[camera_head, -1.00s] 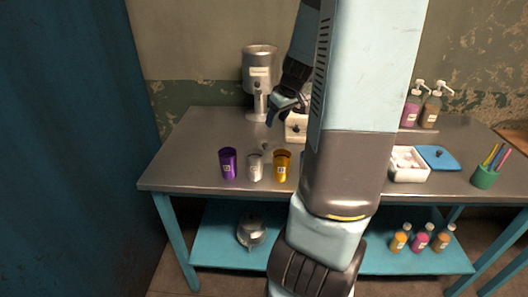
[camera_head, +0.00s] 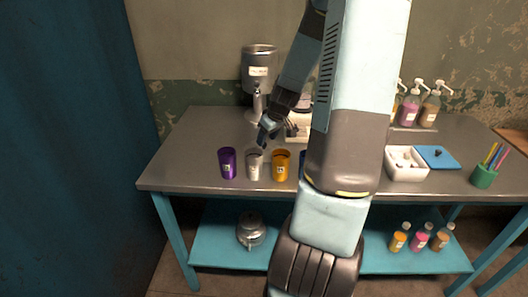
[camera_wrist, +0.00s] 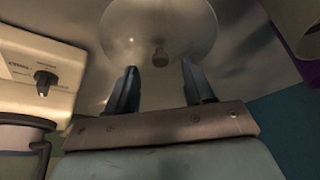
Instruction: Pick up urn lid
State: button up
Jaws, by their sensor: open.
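The urn lid (camera_wrist: 178,22) shows in the wrist view as a pale, shiny round disc with a small dark knob (camera_wrist: 159,57). It lies on the metal table just beyond my fingertips. My gripper (camera_wrist: 158,78) is open, and the knob appears between its two fingers, a little past the tips. Nothing is held. In the head view my gripper (camera_head: 266,138) points down over the table behind the cups and largely hides the lid. The metal urn (camera_head: 259,72) stands at the back of the table with its tap facing forward.
A white appliance with a dark knob (camera_wrist: 45,80) is close on the left in the wrist view. The table's left side is clear.

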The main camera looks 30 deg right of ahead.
aim_at(265, 144)
jog(key=shift+x, duration=1.55)
jog(key=shift+c, duration=0.2)
grip_shut()
